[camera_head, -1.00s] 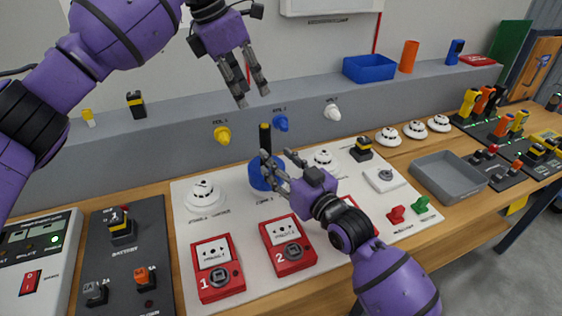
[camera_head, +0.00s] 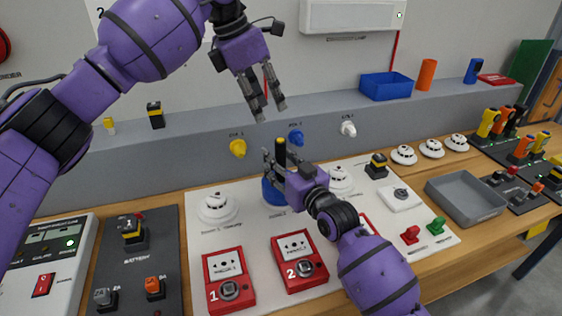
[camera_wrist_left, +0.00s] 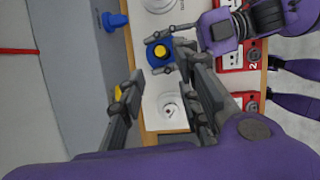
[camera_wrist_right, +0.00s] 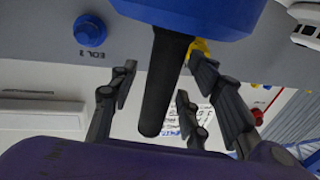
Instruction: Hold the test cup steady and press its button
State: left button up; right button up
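The test cup (camera_head: 271,191) is blue, with a black upright stem and a yellow button (camera_head: 281,141) on top. It stands on the white board. The left wrist view shows the blue cup and yellow button (camera_wrist_left: 160,52) from above. My right gripper (camera_head: 280,158) has its fingers on either side of the black stem. In the right wrist view, gaps show between the fingers and the stem (camera_wrist_right: 165,85), under the blue cup body (camera_wrist_right: 195,15). My left gripper (camera_head: 269,112) is open and empty, above the cup, fingers pointing down.
White detectors (camera_head: 217,208) and red call points (camera_head: 229,280) lie around the cup on the board. Yellow, blue and white wall knobs (camera_head: 238,148) are behind it. A grey tray (camera_head: 467,199) is at right, a blue bin (camera_head: 387,86) on the ledge.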

grip_shut()
pick_arm(q)
grip_shut()
dwell(1.2)
